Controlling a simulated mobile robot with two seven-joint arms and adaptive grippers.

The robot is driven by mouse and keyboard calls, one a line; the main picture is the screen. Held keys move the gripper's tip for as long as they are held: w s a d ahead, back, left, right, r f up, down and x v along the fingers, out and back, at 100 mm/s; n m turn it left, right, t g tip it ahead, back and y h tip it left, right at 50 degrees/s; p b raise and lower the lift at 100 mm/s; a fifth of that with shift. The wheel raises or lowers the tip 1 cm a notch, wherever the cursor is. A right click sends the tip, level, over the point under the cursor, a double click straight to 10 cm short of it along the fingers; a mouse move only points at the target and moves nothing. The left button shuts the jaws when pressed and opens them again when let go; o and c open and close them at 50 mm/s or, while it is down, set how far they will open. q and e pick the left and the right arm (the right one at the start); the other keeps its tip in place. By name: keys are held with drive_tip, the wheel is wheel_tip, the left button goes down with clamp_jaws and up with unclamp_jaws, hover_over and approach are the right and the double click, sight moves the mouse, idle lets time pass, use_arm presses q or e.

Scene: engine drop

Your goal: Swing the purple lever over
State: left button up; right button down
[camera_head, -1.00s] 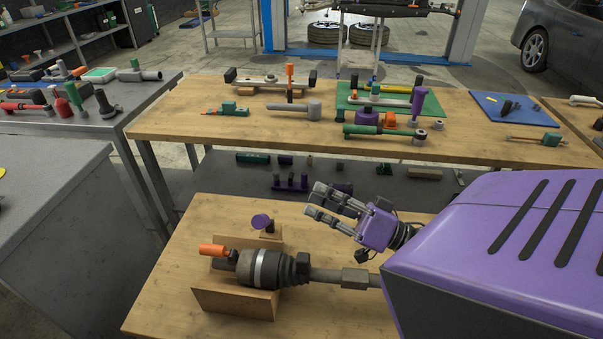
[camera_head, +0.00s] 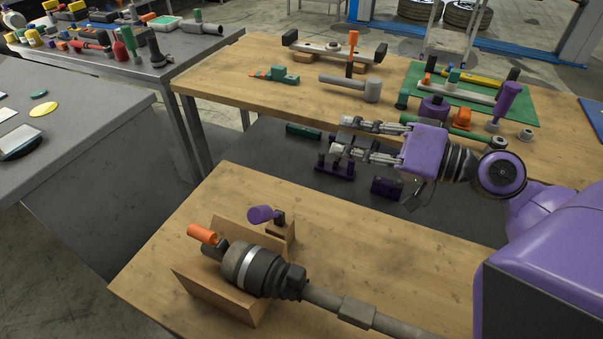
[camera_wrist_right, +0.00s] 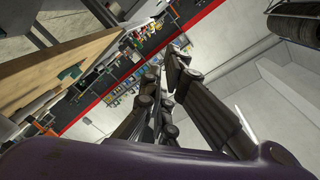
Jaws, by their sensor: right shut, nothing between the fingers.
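A purple-capped lever (camera_head: 262,214) on a small dark mount stands at the back of the wooden cradle on the near bench, its purple end tilted to the left. Another purple handle (camera_head: 507,100) stands upright on the green mat of the far bench. My right gripper (camera_head: 341,136) is shut and empty, pointing left above the gap between the benches. It is beyond the cradle, up and to the right of the near purple lever, and touches neither purple part. Its dark fingers show in the right wrist view (camera_wrist_right: 163,95). My left gripper is not in view.
The cradle (camera_head: 215,297) holds a dark shaft assembly (camera_head: 250,268) with an orange handle (camera_head: 202,234). The far bench carries a grey mallet (camera_head: 350,86) and several tools. The near bench's right part is bare behind the shaft.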

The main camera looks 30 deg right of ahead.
sight(267, 214)
drive_tip(key=s+a+f+n+g+y, duration=0.1)
drive_tip(key=s+a+n+g+y, duration=0.1)
drive_tip(key=s+a+n+g, duration=0.15)
use_arm(q)
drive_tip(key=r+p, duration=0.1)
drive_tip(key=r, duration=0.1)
drive_tip(key=p, duration=0.1)
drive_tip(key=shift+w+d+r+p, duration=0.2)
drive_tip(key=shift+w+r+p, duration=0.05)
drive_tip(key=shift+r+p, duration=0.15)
use_arm(e)
drive_tip(key=w+a+f, duration=0.4)
drive_tip(key=a, duration=0.6)
drive_tip(key=shift+w+a+f, duration=0.15)
drive_tip(key=shift+f, duration=0.15)
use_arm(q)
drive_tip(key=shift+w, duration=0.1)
use_arm(e)
drive_tip(key=shift+n, duration=0.25)
